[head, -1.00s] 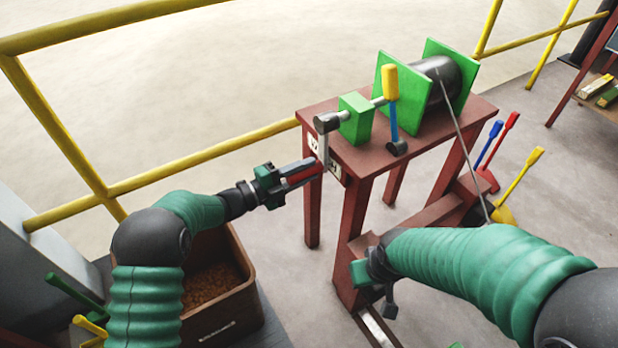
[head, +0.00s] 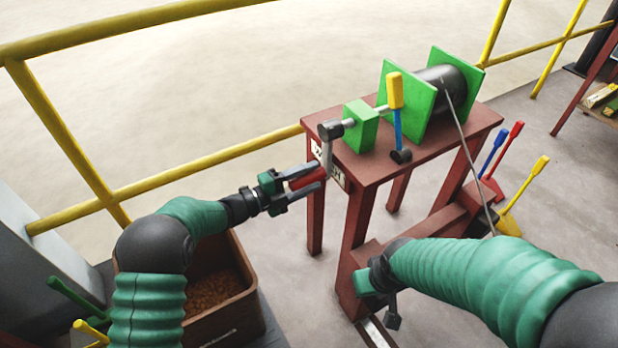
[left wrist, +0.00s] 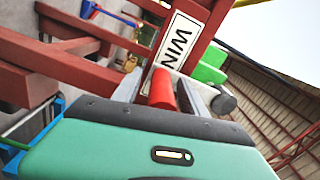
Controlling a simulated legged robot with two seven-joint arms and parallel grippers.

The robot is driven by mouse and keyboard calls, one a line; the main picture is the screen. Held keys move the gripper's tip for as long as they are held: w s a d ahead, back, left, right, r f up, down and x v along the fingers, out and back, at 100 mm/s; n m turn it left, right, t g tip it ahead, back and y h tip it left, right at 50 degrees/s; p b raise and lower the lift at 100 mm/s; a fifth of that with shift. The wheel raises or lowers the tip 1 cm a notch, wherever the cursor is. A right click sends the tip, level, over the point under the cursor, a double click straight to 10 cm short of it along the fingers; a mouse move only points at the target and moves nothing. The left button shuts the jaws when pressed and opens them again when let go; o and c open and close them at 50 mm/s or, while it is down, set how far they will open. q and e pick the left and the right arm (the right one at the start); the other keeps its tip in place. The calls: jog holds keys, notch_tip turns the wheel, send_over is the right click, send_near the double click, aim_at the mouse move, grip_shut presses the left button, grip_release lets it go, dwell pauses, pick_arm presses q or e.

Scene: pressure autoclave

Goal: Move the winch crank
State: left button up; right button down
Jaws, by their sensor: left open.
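The winch crank has a dark hub (head: 330,130), a grey arm (head: 327,156) hanging down and a red handle (head: 309,179) pointing left toward my left gripper. My left gripper (head: 316,175) is open, with its fingers on either side of the red handle. In the left wrist view the red handle (left wrist: 162,90) lies between the two fingers, with gaps beside it. The winch drum (head: 446,85) sits between green plates on the dark red table (head: 372,165). My right gripper (head: 385,290) is low by the table's front leg; its jaws are not clear.
A lever with a yellow grip (head: 395,90) stands on the table beside the green block (head: 361,126). A yellow railing (head: 205,160) runs behind. A brown bin (head: 225,325) stands below my left arm. Coloured tools (head: 520,190) lean at the right. A cable (head: 468,160) runs down from the drum.

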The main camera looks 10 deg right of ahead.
pick_arm(q)
jog(key=p+v, duration=0.4)
jog(key=v, duration=1.3)
jog(key=shift+p, duration=0.35)
jog(key=shift+d, duration=0.1)
